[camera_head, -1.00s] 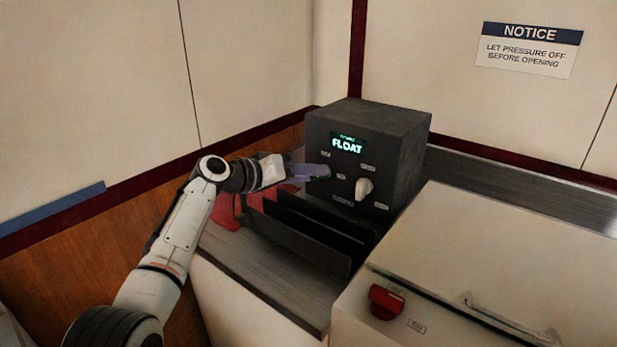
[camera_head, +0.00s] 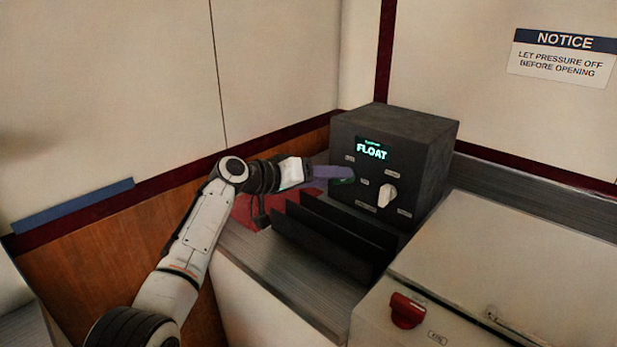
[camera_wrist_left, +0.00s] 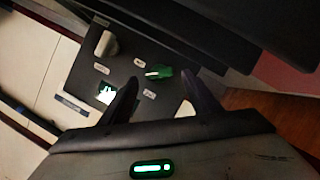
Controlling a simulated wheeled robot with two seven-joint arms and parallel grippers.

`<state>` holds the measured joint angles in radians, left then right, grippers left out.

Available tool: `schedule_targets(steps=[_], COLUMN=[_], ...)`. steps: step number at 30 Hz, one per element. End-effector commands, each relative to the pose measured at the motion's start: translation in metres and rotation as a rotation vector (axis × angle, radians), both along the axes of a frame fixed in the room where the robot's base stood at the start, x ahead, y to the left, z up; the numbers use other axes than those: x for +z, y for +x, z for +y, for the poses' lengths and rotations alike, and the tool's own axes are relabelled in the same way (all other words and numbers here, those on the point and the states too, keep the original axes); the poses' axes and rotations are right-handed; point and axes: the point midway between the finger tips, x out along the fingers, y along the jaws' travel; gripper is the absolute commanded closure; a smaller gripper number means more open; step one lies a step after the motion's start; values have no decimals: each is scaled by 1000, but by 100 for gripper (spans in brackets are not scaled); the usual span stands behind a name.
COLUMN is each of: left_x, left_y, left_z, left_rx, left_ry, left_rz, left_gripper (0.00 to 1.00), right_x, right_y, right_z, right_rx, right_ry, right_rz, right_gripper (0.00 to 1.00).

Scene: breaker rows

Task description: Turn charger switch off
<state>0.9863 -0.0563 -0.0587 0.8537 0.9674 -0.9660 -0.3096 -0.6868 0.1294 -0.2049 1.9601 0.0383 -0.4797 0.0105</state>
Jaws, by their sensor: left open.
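The charger is a dark box (camera_head: 425,150) with a lit green display (camera_head: 371,150) reading FLOAT. A pale knob (camera_head: 387,194) sits at the lower right of its front panel; in the left wrist view this knob (camera_wrist_left: 108,45) is at the upper left. A green switch knob (camera_wrist_left: 158,72) is on the same panel, mostly hidden by the fingers in the head view. My left gripper (camera_head: 340,175) is at the panel's left side. In the left wrist view its open fingers (camera_wrist_left: 162,84) point at the panel, with the green knob between their tips; contact cannot be told.
Dark upright plates (camera_head: 335,235) stand on the counter just in front of the charger. A red item (camera_head: 250,208) lies below my left gripper. A white cabinet (camera_head: 480,250) with a red knob (camera_head: 407,310) is at right. Walls close off the back.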

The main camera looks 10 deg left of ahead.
Motion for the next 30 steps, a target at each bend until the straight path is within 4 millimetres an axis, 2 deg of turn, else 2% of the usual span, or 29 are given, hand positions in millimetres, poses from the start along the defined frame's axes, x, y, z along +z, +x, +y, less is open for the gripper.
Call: schedule_targets(steps=[15,28,30], left_x=[24,27,27], left_y=[-49,-57,-56], left_z=[58,65,65], left_rx=[1,-1,1], left_ry=[3,1,7], left_rz=[1,3,0], left_gripper=[44,44,56], right_x=[1,2,3], right_y=[0,0,1], right_z=[-1,-1,0], right_rx=[-2,-2,-2], right_ry=[0,1,1], right_rz=[1,-1,-2], right_gripper=[69,69,69])
